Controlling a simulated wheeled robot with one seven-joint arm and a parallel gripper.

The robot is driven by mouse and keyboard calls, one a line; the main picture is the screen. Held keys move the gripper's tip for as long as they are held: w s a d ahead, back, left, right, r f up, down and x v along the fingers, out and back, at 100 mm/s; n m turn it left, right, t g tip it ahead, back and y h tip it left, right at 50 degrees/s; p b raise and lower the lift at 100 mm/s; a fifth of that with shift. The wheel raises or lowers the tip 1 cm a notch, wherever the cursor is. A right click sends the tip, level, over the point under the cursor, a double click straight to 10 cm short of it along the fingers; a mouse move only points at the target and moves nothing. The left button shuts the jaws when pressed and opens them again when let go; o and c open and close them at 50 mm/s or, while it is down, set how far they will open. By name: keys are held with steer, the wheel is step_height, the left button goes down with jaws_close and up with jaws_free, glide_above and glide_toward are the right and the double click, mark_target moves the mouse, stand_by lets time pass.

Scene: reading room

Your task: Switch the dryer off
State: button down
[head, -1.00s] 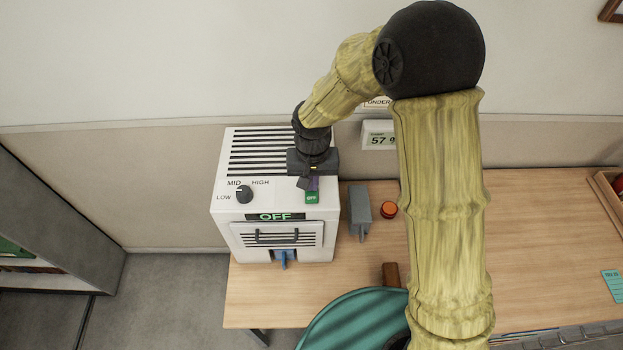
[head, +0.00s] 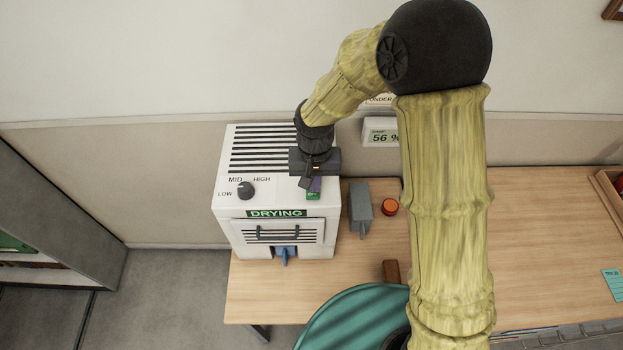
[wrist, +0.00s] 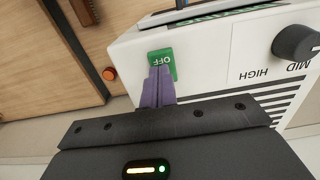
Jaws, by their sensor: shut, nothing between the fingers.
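The dryer (head: 224,209) is a white box with a slatted top at the left end of the desk. Its front display (head: 277,213) reads DRYING. A green switch marked OFF (wrist: 166,52) is on the top near the front edge; it also shows in the head view (head: 313,196), partly hidden. My gripper (wrist: 159,72) is shut and empty, its purple fingertips over the near part of the green switch. I cannot tell whether they press it. A black dial (head: 245,190) marked LOW, MID, HIGH sits left of the switch.
A grey box with a lever (head: 360,205) and an orange button (head: 390,207) stand right of the dryer. A wall readout (head: 382,133) shows 56 %. A teal round seat (head: 345,320) is at the desk front. Bare desk (head: 540,230) lies right of my arm.

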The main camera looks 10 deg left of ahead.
steer(key=shift+s+r, duration=0.1)
steer(key=shift+a+r, duration=0.1)
steer(key=shift+r, duration=0.1)
steer(key=r+p, duration=0.1)
steer(key=r, duration=0.1)
steer(key=w+r+p, duration=0.1)
steer(key=r+p, duration=0.1)
steer(key=shift+w, duration=0.1)
step_height(320, 180, up, 9)
steer(key=w+b, duration=0.1)
steer(key=b, duration=0.2)
steer(key=shift+a+r, duration=0.15)
steer(key=shift+w, duration=0.1)
